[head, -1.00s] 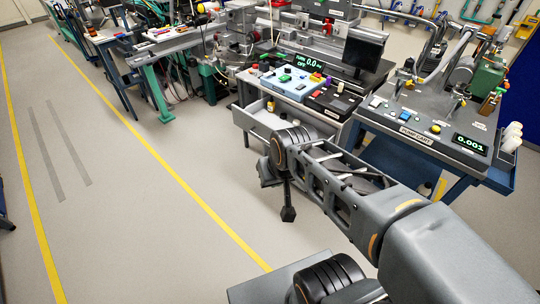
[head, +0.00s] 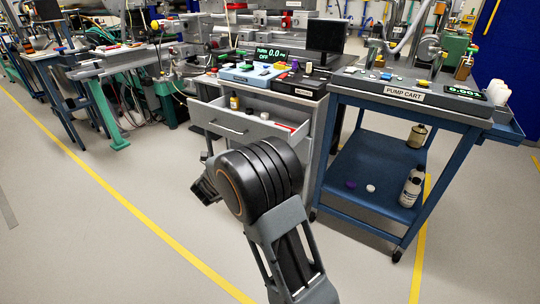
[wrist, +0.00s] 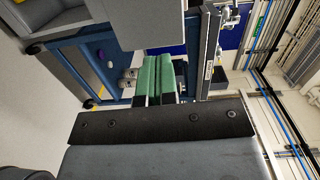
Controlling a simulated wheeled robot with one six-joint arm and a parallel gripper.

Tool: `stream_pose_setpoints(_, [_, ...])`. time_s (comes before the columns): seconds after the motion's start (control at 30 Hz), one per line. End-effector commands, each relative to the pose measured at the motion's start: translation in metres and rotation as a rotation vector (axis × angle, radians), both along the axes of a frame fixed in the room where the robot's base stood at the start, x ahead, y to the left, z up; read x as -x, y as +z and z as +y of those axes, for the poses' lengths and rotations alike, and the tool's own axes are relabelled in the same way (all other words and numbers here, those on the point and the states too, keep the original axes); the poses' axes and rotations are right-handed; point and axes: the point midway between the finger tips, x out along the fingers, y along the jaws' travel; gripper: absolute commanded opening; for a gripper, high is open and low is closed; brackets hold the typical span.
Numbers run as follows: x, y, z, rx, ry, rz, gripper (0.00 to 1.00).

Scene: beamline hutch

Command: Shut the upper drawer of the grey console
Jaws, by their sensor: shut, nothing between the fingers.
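The grey console (head: 214,88) stands in the middle of the head view. Its upper drawer (head: 236,126) is pulled out toward me, with a dark handle on its front and small items inside. My gripper (wrist: 159,62) shows green-padded fingers pressed together and empty in the wrist view. In the head view my gripper (head: 204,188) is a dark shape below and in front of the drawer, partly hidden by my wrist joint. It appears apart from the drawer front. My arm hides the console's lower front.
A blue pump cart (head: 395,103) stands close to the console's right, with a can and bottles on its lower shelf (head: 365,182). A monitor (head: 326,38) and control boxes (head: 250,72) sit on the console. A bench with a green leg (head: 103,115) is left. Floor at front left is clear.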

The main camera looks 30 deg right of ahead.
Motion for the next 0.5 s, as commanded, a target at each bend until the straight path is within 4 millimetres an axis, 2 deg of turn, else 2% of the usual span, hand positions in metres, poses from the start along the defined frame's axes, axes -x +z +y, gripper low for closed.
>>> stream_pose_setpoints(0.03, [0.002,-0.01,-0.003,0.005,-0.027,-0.011,0.0])
stream_pose_setpoints(0.27, [-0.003,-0.014,-0.026,0.012,-0.074,-0.032,0.0])
stream_pose_setpoints(0.5, [-0.022,-0.014,-0.068,0.011,-0.072,-0.03,0.0])
